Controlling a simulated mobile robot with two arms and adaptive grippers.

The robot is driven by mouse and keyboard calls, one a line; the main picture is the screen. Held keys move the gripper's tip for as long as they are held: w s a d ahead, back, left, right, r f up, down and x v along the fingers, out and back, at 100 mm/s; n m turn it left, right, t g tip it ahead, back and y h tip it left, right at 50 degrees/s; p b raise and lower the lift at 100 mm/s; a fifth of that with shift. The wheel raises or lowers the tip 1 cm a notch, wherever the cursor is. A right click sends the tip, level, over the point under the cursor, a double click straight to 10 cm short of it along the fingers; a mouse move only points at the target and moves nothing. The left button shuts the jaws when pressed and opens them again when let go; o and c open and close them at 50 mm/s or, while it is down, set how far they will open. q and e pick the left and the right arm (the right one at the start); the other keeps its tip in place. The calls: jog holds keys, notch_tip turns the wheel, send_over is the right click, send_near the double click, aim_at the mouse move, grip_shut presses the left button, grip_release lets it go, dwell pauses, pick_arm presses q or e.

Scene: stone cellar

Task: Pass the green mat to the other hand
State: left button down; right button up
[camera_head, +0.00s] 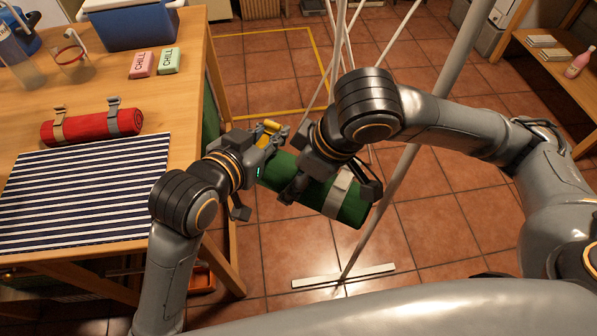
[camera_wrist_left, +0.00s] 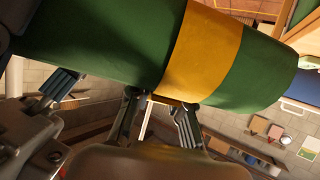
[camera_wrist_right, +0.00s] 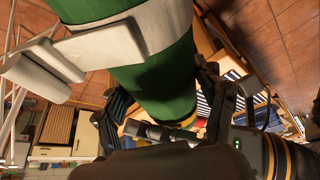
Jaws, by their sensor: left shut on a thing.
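The green mat (camera_head: 316,194) is rolled into a cylinder with a pale strap near one end and a yellow strap near the other. It is held in the air beside the table, tilted down to the right in the head view. My left gripper (camera_head: 262,168) is shut on it near the yellow-strap end. The mat fills the upper left wrist view (camera_wrist_left: 110,45). My right gripper (camera_head: 330,188) is at the pale-strap end, its open fingers on either side of the roll. In the right wrist view the mat (camera_wrist_right: 160,80) runs between those fingers; contact is unclear.
The wooden table (camera_head: 190,85) at left bears a striped cloth (camera_head: 85,190), a red roll (camera_head: 90,126), a blue box (camera_head: 130,25), two small CHILL boxes (camera_head: 155,64) and a glass jar (camera_head: 72,60). A white pole stand (camera_head: 345,278) rises close behind the mat and right arm.

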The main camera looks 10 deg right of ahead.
pick_arm(q)
jog(key=shift+r, duration=0.1)
pick_arm(e)
jog(key=c, duration=0.4)
pick_arm(q)
jog(key=c, duration=1.6)
grip_release()
jog(key=shift+c, duration=0.2)
pick_arm(e)
jog(key=shift+r, duration=0.1)
jog(key=shift+c, duration=1)
pick_arm(q)
jog(key=o, duration=0.5)
